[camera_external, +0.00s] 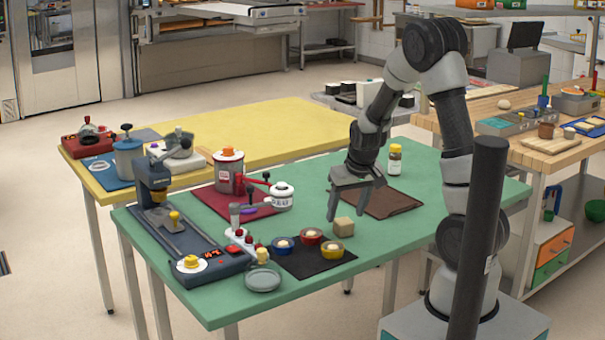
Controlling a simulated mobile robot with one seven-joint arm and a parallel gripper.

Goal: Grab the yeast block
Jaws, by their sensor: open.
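A small beige cube (343,227), which looks like the yeast block, sits on the green table (300,175), by the corner of a black mat. My gripper (357,203) is open and points down above the table, just behind and above the cube. Its two fingers are spread apart, one ending close to the cube's upper left. Nothing shows between the fingers. I cannot tell exactly how high the fingertips are, and they do not appear to touch the cube.
A black mat (308,266) with red, blue and yellow bowls lies left of the cube. A brown board (381,203) and a yellow-capped jar (395,160) are behind it. A blue press device (185,240) stands at the left. The table's right front is clear.

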